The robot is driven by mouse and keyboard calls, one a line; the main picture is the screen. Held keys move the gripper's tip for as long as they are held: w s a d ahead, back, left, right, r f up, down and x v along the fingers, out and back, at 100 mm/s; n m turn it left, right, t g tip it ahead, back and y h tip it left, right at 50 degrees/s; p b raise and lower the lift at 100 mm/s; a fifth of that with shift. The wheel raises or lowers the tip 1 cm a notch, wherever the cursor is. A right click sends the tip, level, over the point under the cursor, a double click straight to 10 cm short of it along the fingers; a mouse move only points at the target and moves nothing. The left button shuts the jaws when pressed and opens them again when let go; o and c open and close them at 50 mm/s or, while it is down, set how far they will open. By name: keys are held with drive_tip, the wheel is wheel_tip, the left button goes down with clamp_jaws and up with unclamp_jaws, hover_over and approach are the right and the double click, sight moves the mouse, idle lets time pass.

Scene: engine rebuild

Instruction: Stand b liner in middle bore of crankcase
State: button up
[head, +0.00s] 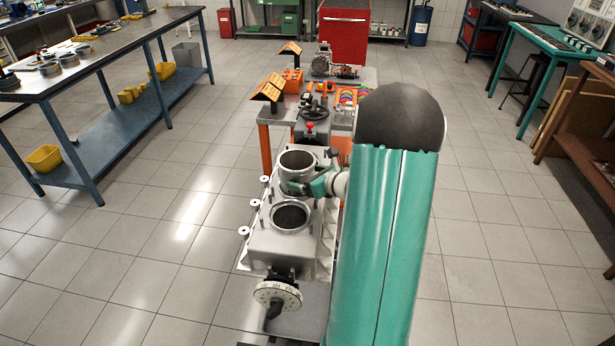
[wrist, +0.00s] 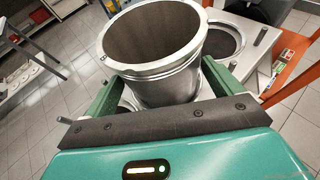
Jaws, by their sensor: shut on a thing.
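The grey metal liner (head: 297,163) is an open-topped, flanged cylinder, upright in the head view. My gripper (head: 312,187) is shut on it from the right side. In the wrist view the liner (wrist: 158,72) sits between the two green fingers, slightly tilted in the picture. The crankcase (head: 282,245) is a pale grey block below it. One round bore (head: 290,216) nearer the head camera is open and dark. The wrist view shows an open bore (wrist: 226,40) beside the liner. The liner's lower end is hidden, so I cannot tell whether it is inside a bore.
Studs stand along the crankcase's left edge. A white graduated dial (head: 278,295) is at its near end. Behind it a bench (head: 263,126) holds orange racks (head: 270,88) and parts. A blue-legged workbench (head: 100,62) stands at left. The floor on both sides is clear.

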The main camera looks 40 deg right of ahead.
drive_tip(key=o, duration=1)
drive_tip(key=shift+c, duration=0.2)
drive_tip(key=shift+r, duration=0.45)
drive_tip(key=shift+r, duration=0.35)
drive_tip(key=shift+r, duration=0.3)
drive_tip(key=shift+r, duration=0.35)
